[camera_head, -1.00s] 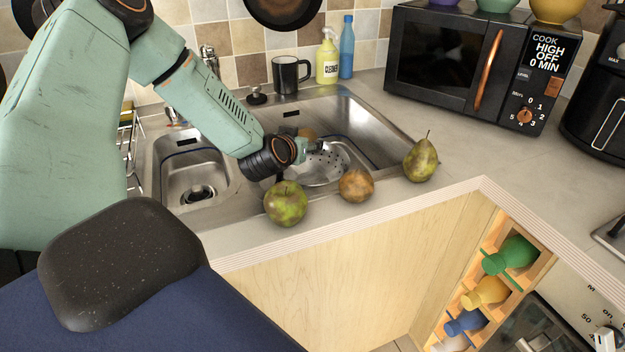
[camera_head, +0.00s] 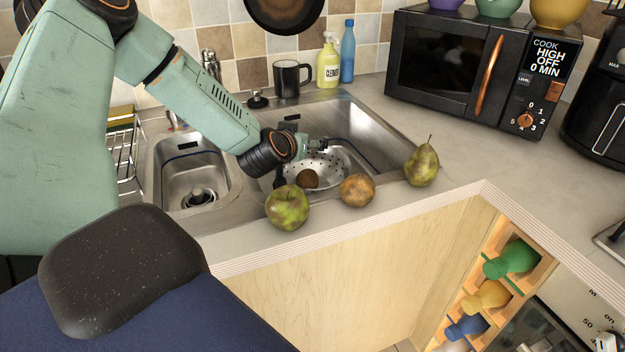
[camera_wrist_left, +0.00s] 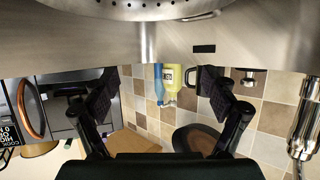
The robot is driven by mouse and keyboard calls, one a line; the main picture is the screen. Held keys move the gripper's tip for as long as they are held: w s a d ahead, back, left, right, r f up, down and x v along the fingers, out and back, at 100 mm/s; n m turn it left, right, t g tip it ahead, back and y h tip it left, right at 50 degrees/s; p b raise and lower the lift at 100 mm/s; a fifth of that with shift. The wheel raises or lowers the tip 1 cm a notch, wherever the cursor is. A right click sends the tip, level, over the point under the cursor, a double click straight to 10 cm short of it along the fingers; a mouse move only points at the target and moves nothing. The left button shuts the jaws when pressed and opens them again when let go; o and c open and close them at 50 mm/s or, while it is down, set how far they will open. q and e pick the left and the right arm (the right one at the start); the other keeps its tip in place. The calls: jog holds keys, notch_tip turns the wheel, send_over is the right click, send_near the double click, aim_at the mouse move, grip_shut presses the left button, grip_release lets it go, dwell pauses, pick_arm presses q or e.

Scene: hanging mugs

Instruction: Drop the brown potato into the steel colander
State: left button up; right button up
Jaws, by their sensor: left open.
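The brown potato (camera_head: 307,179) is dark and round, and lies in the steel colander (camera_head: 338,162) on its near left side. The perforated colander sits in the right sink basin, and part of its rim shows at the top of the left wrist view (camera_wrist_left: 150,9). My left gripper (camera_head: 305,147) is above the colander, open and apart from the potato. In the left wrist view its two fingers are spread with nothing between them (camera_wrist_left: 160,100). My right gripper is not in view.
A green-red apple (camera_head: 287,207), an orange-brown round item (camera_head: 357,190) and a pear (camera_head: 421,164) stand along the counter's front edge, close to the colander. A black mug (camera_head: 287,78), yellow cleaner bottle (camera_head: 328,64) and blue bottle (camera_head: 347,52) stand behind the sink. A microwave (camera_head: 480,70) is at right.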

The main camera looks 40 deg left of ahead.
pick_arm(q)
notch_tip(320, 180, up, 8)
jog(key=shift+r, duration=0.15)
dwell(0.3)
jog(key=shift+d, duration=0.1)
dwell(0.3)
notch_tip(320, 180, down, 10)
jog(key=shift+f, duration=0.2)
notch_tip(320, 180, up, 2)
jog(key=shift+r+p, duration=0.15)
jog(key=shift+p, duration=0.9)
